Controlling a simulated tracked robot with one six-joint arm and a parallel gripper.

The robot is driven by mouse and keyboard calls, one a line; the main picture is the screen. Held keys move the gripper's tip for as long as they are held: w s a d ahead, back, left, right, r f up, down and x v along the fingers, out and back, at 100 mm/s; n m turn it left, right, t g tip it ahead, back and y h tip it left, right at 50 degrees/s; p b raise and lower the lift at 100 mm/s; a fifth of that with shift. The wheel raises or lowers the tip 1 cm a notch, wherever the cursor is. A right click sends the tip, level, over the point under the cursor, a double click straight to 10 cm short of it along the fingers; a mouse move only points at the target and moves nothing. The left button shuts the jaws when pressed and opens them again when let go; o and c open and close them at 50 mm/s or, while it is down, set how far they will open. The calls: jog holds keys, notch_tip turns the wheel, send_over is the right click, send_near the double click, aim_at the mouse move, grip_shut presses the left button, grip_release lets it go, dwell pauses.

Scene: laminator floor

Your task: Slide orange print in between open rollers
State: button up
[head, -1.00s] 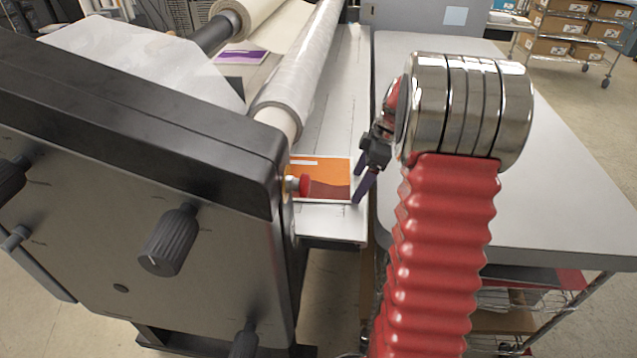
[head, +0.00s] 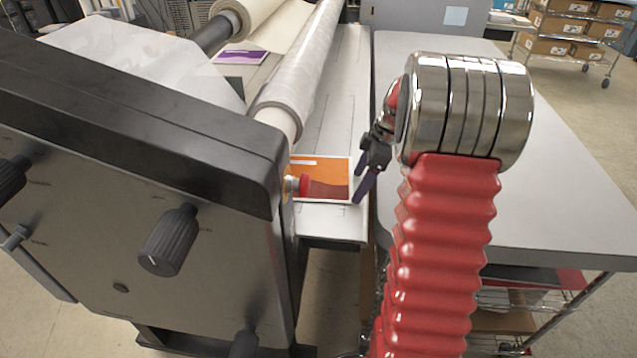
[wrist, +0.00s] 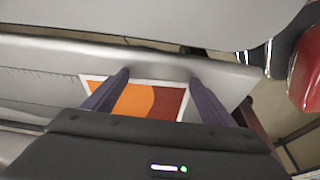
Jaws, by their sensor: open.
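The orange print (head: 318,170), orange with a dark red area and a white border, lies flat on the laminator's feed table (head: 335,223), beside the black end housing. The housing hides its left part in the head view. My gripper (head: 362,188) is open at the print's right edge. In the wrist view, the gripper's two dark fingers (wrist: 158,84) stand apart over the print (wrist: 140,100), one toward each side of it. I cannot tell whether they touch it. The rollers' gap is hidden behind the housing; a film-wrapped roll (head: 300,75) shows above the table.
A grey side table (head: 560,180) stands at right, past a narrow gap. A purple print (head: 240,57) lies farther back. A cart with boxes (head: 575,30) is far right.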

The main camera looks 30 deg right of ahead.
aim_at(346, 182)
jog(key=shift+w+d, duration=0.1)
jog(key=shift+w, duration=0.05)
jog(key=shift+w+d, duration=0.2)
jog(key=shift+w, duration=0.05)
dwell(0.3)
jog(key=shift+w+a, duration=0.45)
jog(key=shift+a, duration=0.15)
jog(key=shift+w+a, duration=0.4)
jog(key=shift+a, duration=0.2)
dwell(1.3)
jog(key=shift+s+d, duration=0.15)
jog(key=shift+d, duration=0.1)
jog(key=shift+w+d, duration=0.15)
jog(key=shift+w, duration=0.05)
dwell(0.6)
jog(key=shift+w+d, duration=0.15)
jog(key=shift+w, duration=0.05)
jog(key=shift+w+a, duration=0.15)
jog(key=shift+a, duration=0.1)
dwell(0.5)
jog(key=shift+s+d, duration=0.35)
jog(key=shift+d, duration=0.15)
dwell(1.0)
